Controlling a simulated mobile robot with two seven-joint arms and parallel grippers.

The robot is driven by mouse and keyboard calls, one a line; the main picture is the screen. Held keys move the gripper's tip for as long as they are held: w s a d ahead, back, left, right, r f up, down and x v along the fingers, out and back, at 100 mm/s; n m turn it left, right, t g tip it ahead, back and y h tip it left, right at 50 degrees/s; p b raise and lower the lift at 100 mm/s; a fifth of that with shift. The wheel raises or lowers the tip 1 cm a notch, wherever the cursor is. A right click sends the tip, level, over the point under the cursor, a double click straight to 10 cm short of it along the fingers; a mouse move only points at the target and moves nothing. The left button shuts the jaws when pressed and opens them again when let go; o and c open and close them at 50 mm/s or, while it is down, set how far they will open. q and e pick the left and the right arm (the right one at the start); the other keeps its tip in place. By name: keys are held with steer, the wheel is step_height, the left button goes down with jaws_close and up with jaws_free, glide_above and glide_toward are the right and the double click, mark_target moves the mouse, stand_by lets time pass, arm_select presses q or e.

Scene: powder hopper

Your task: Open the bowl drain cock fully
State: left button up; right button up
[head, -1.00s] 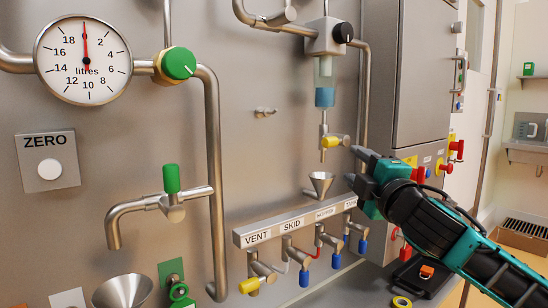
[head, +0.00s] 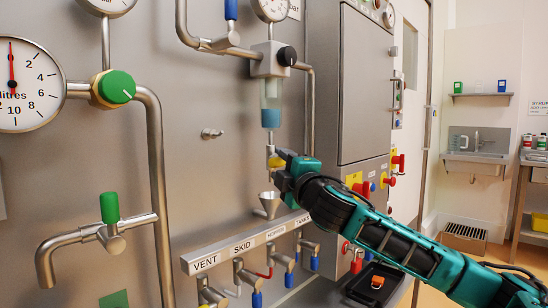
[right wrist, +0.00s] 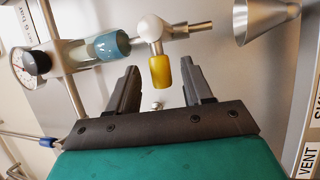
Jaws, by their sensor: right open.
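The bowl drain cock has a yellow handle (right wrist: 160,72) on a pale round body, set in the thin pipe below a bowl of blue liquid (head: 271,117). The bowl also shows in the right wrist view (right wrist: 108,45). My right gripper (head: 280,162) is at the cock in the head view and hides most of it. In the right wrist view my right gripper (right wrist: 160,80) is open, with the yellow handle's end between or just beyond its fingertips. I see no finger pressing on the handle. My left gripper is not in view.
A metal funnel (head: 268,204) stands just below the cock, close to my right gripper. Below it is a labelled manifold (head: 245,243) with several small valves. A grey cabinet (head: 362,90) stands to the right. A black knob (head: 287,56) is above the bowl.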

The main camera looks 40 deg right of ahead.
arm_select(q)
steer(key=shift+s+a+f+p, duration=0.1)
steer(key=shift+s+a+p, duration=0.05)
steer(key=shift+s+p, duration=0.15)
arm_select(e)
steer(key=x, duration=0.2)
steer(key=shift+w+d+r, duration=0.15)
steer(key=shift+w, duration=0.2)
steer(key=shift+x, duration=0.8)
